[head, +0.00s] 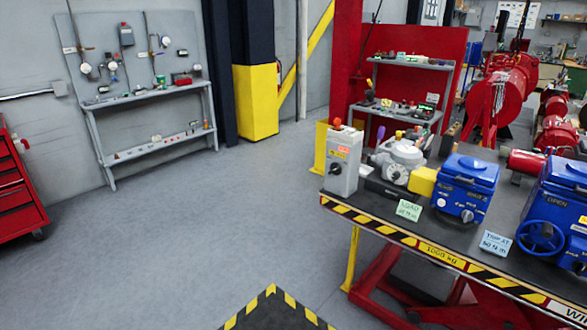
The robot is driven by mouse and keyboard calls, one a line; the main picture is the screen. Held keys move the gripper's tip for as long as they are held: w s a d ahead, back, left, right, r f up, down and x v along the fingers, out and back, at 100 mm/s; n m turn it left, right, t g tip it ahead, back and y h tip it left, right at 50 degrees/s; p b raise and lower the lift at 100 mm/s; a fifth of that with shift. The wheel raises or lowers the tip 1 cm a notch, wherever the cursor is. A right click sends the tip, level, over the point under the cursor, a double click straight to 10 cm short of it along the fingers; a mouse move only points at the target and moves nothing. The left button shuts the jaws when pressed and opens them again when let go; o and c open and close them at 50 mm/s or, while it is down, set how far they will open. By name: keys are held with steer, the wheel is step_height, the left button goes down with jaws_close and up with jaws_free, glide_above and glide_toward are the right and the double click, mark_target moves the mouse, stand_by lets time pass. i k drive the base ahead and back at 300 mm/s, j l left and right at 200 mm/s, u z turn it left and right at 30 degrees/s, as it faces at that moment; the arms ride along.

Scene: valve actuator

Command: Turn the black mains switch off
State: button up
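A grey upright box (344,158) stands at the left end of the lift table. A small dark knob (335,169) shows low on its front face, with yellow and red labels above it; this may be the mains switch. Its exact turn position is too small to tell. A red-orange knob or lamp (337,124) sits on top of the box. A blue actuator (467,188) to its right also has a dark round knob (467,215) on its front. My gripper is not in view.
The table (383,225) has a striped yellow-black edge. A white gauge-like device (400,160), a yellow block (422,181) and a second blue actuator with a handwheel (541,237) stand on it. A red cabinet (20,190) is at far left. The grey floor (200,225) between is clear.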

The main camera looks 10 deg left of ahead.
mark_target(334, 170)
steer(key=u, duration=0.25)
steer(key=i+j+u, duration=0.1)
steer(key=i+j, duration=0.6)
steer(key=i+j+u, duration=0.15)
steer(key=i+j, duration=0.45)
steer(key=i, duration=0.15)
steer(key=i+j+u, duration=0.1)
steer(key=i+j, duration=0.45)
steer(key=i, duration=0.2)
